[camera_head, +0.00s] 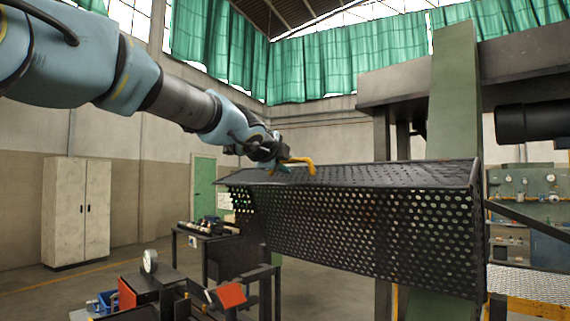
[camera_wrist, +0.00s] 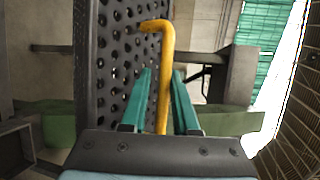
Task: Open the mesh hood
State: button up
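The mesh hood (camera_head: 370,228) is a dark perforated metal cover with a sloping top panel and a deep front panel. Its front panel hangs down, and the hood looks closed. A bent yellow handle (camera_head: 297,162) stands at the left part of its top edge. My gripper (camera_head: 279,168) is at this handle, reaching in from the left. In the wrist view, the yellow handle (camera_wrist: 166,75) runs between my two teal fingers (camera_wrist: 162,75). A gap shows on its left side, and the right finger is close to or touching it. I see no firm grip.
A green post (camera_head: 453,100) and a heavy beam stand behind the hood. A dark stand with a gauge and red parts (camera_head: 231,295) is at the lower left front. A workbench (camera_head: 205,238) and a white cabinet (camera_head: 77,212) stand farther back. Open floor lies at the left.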

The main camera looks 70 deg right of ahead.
jog(key=shift+a, duration=0.1)
jog(key=a+r+b, duration=0.2)
jog(key=a, duration=0.8)
jog(key=shift+s+a, duration=0.2)
jog(key=shift+w, duration=0.1)
